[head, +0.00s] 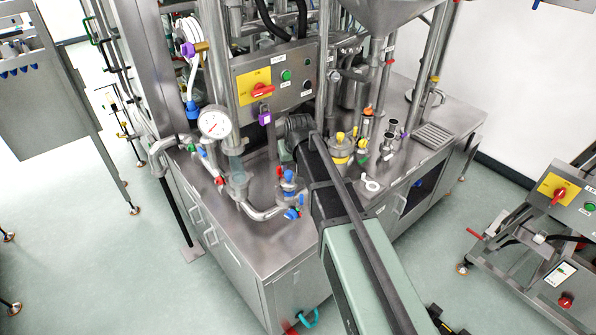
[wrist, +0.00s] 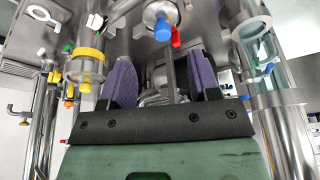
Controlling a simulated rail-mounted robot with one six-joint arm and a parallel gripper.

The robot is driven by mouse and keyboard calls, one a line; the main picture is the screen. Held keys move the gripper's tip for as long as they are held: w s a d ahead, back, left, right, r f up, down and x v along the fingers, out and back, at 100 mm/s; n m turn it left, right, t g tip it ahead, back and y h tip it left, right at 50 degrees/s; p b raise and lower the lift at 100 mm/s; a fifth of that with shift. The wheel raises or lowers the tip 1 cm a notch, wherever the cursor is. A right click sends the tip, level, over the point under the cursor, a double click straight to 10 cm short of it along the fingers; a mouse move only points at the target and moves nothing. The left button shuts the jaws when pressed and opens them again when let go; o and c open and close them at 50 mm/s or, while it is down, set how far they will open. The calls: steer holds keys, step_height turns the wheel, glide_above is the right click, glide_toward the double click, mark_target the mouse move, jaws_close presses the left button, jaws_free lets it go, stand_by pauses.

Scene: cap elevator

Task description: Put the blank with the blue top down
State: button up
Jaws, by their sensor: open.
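My gripper (wrist: 162,80) is open, its two purple pads apart, with only grey metalwork showing between them. In the head view my own arm and wrist largely hide it, beside the control panel. A metal fitting with a blue top (wrist: 162,30) and a red lever shows beyond the pads in the wrist view, apart from them. A cluster of blue-topped fittings (head: 288,174) stands on the steel bench in the head view. Another blue piece (head: 292,214) is at the pipe end by the bench's front edge. I cannot tell which of these is the blank.
The steel bench (head: 268,240) carries a pressure gauge (head: 214,122), a glass tube (wrist: 265,60) and a yellow-clamped fitting (head: 341,148). A white ring-shaped piece (head: 371,184) lies right of my arm. A control panel (head: 276,82) stands behind. Bare bench shows at the front.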

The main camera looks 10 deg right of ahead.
steer(key=s+g, duration=0.4)
steer(key=s, duration=2)
steer(key=shift+f, duration=0.45)
steer(key=shift+f, duration=0.1)
step_height(320, 180, down, 5)
steer(key=b, duration=0.5)
steer(key=shift+f, duration=0.1)
